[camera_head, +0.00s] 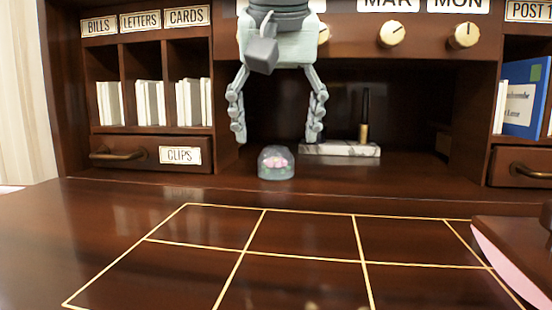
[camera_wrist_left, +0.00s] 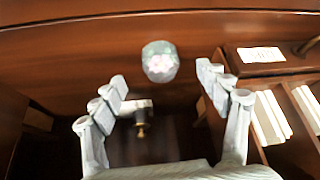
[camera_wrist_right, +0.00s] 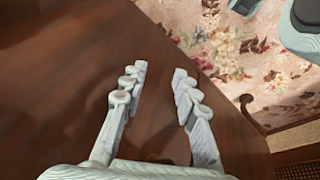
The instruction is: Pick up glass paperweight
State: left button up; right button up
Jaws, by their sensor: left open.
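The glass paperweight (camera_head: 276,163) is a small clear dome with pink inside, resting on the desk at the front of the central recess. It also shows in the left wrist view (camera_wrist_left: 160,62), beyond the fingertips and between their lines. My left gripper (camera_head: 277,138) points down above and around the paperweight's position in the head view, fingers spread wide and empty. The fingers look apart from the paperweight. My right gripper (camera_wrist_right: 158,72) is outside the head view; in the right wrist view its fingers are apart with nothing between them, over dark wood.
A pen stand (camera_head: 340,150) with a marble base and upright pen stands just right of the left gripper. Letter slots (camera_head: 155,90) and a clips drawer (camera_head: 150,152) are at the left. A blue book (camera_head: 524,97) stands at the right. The gold-lined desktop (camera_head: 300,235) in front is clear.

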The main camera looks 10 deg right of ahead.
aim_at(276, 147)
pick_arm(q)
jog(key=shift+w+d, duration=0.15)
jog(key=shift+w, duration=0.5)
jog(key=x, duration=0.5)
jog(key=shift+c, duration=0.2)
jog(key=c, duration=1.5)
